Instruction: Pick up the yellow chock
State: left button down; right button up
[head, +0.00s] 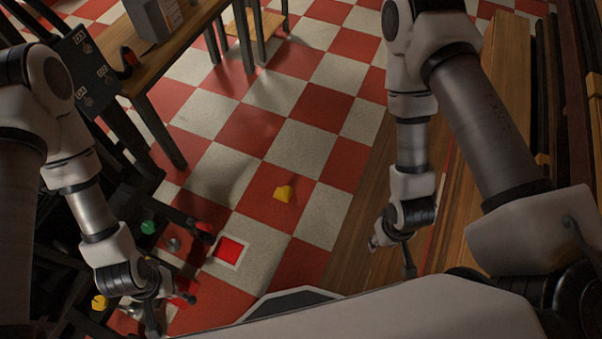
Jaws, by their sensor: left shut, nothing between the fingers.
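A small yellow chock (284,193) lies on a red tile of the checkered floor, in the middle of the head view. Nothing touches it. Another small yellow piece (284,24) is far off on the floor at the top. My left gripper (172,303) is at the lower left, shut and empty, well apart from the chock. My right gripper (393,250) hangs to the right of the chock, apart from it. Its fingers are partly hidden and too small to judge.
A red square with a pale border (230,251) lies on the floor near the chock. A wooden table (185,45) with a grey box (155,18) stands upper left. Dark frames with a green knob (148,227) and a yellow one (99,302) crowd the left. The floor around the chock is clear.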

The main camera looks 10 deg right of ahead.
aim_at(282, 193)
jog(key=k+z, duration=0.25)
jog(key=i+l+u, duration=0.2)
jog(key=i+u, duration=0.2)
jog(key=i+l+u, duration=0.35)
jog(key=i, duration=0.25)
jog(key=l, duration=0.05)
